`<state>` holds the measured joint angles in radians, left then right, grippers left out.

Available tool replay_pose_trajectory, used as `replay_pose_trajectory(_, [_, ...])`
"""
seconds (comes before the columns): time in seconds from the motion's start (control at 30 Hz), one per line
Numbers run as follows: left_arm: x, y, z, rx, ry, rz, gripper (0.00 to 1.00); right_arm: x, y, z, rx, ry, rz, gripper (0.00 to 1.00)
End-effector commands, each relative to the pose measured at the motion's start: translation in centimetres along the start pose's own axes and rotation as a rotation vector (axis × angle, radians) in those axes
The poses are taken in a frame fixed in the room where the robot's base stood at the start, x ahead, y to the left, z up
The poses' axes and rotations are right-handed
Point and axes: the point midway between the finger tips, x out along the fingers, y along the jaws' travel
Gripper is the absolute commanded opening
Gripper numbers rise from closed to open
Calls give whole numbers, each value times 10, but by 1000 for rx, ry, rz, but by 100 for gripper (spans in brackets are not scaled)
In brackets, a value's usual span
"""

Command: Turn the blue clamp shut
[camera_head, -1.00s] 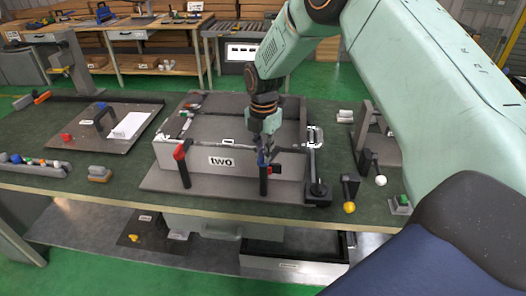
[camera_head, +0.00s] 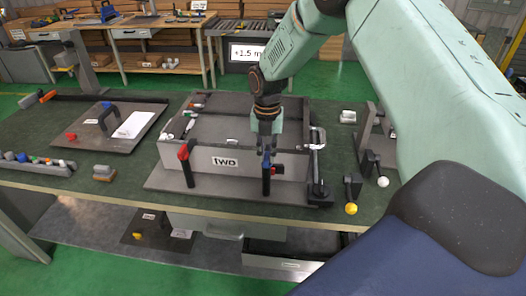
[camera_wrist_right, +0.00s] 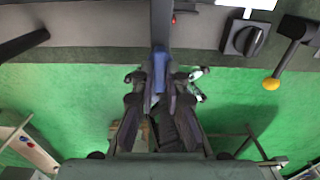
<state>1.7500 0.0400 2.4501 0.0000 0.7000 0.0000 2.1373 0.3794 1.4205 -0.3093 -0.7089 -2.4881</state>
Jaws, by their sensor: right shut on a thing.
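The blue clamp (camera_head: 267,160) stands upright at the front of the grey box marked "two" (camera_head: 225,163), with a black post below its blue top. My right gripper (camera_head: 267,150) comes down from above onto the blue top. In the right wrist view, the blue handle (camera_wrist_right: 160,62) lies between the fingers of my right gripper (camera_wrist_right: 160,85), which are shut on it. The fingertips partly hide the handle in the head view. A red clamp (camera_head: 184,152) stands at the left of the same box front. My left gripper is not in view.
A black toggle lever (camera_head: 318,178) stands at the box's right corner. Levers with a yellow knob (camera_head: 351,209) and a white knob (camera_head: 383,182) are further right. A panel with a black handle (camera_head: 108,120) lies at left.

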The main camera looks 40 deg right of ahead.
Motion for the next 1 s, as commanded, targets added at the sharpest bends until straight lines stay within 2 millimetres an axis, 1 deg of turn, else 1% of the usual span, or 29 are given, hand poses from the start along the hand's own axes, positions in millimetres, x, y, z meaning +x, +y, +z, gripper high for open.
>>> replay_pose_trajectory(0.4, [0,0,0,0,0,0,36,-2,0,2,-8,-7,2,0])
replay_pose_trajectory(0.43, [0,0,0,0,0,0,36,-2,0,2,-8,-7,2,15])
replay_pose_trajectory(0.67, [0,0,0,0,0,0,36,-1,1,1,-8,-4,1,35])
replay_pose_trajectory(1.0, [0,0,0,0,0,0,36,-3,1,1,-7,-3,1,36])
